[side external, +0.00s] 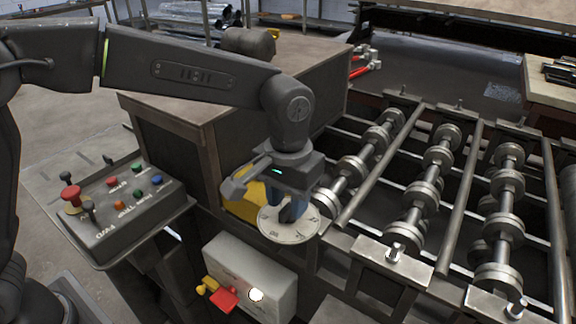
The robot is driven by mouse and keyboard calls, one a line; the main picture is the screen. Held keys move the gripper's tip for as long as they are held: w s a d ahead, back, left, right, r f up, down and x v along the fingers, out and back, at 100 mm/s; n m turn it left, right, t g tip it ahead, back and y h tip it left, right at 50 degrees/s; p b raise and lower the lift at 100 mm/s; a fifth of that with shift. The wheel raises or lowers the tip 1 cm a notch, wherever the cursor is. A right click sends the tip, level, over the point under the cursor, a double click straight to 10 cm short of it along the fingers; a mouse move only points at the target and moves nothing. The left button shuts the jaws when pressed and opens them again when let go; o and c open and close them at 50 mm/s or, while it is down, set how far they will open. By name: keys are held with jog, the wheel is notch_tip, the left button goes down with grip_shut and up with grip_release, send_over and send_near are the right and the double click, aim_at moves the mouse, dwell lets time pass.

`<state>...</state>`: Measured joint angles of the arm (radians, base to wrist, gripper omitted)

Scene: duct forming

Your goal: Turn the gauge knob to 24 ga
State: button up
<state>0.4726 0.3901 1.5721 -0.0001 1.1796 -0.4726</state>
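The gauge dial (288,232) is a round cream plate with dark marks around its rim, on the front of the machine in the side external view. My gripper (288,208) points down over the middle of the dial, with its fingers at the plate. The fingers and the gripper body hide the knob and part of the scale. I cannot tell whether the fingers are closed on the knob or only around it, nor which gauge mark the knob points at.
A control panel (118,212) with coloured buttons and a red mushroom button (71,194) is at left. Below the dial is a grey box (243,268) with red and yellow parts. A yellow part (243,207) sits close beside the gripper. Roller shafts (432,160) fill the right.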

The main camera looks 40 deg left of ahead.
aim_at(288, 205)
notch_tip(288, 205, up, 13)
dwell(0.3)
jog(key=shift+f, duration=0.1)
jog(key=s+a+t, duration=0.3)
jog(key=s+a, duration=0.5)
jog(key=a, duration=0.5)
jog(key=s+a+f+t, duration=0.2)
jog(key=s+a+f, duration=0.5)
jog(key=s, duration=0.3)
jog(key=shift+f+t, duration=0.15)
jog(key=shift+t, duration=0.15)
jog(key=shift+w, duration=0.1)
jog(key=shift+c, duration=0.3)
